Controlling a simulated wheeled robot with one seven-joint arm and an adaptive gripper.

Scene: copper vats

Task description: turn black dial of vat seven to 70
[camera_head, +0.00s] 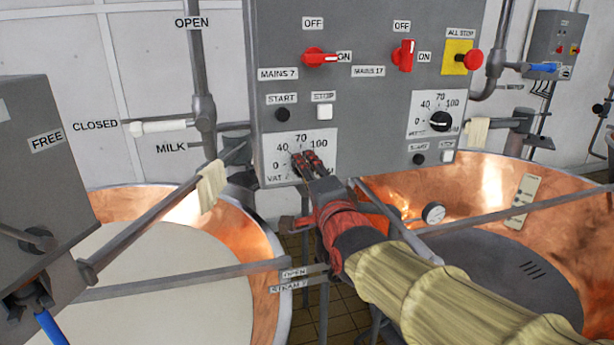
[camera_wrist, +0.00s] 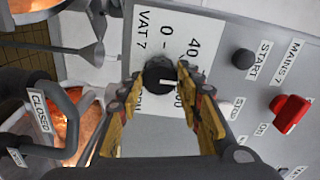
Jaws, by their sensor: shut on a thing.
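The black dial of vat seven (camera_wrist: 158,72) sits on a white scale plate marked VAT 7 (camera_wrist: 150,30), shown sideways in the wrist view. My gripper (camera_wrist: 162,80) is shut on the dial, one finger at each side. The dial's white line points to the picture's right, the upward side of the plate, between 40 and 100. The 70 is hidden there by a finger. In the head view my gripper (camera_head: 308,164) covers the dial, and the plate (camera_head: 281,139) shows 0, 40, 70 and 100 around it.
Above the dial are a black START button (camera_head: 282,115), a white STOP button (camera_head: 324,112) and the red MAINS 7 switch (camera_head: 320,59). A second black dial (camera_head: 440,121) is to the right. Copper vats (camera_head: 262,240) stand on both sides below the grey panel (camera_head: 365,100).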

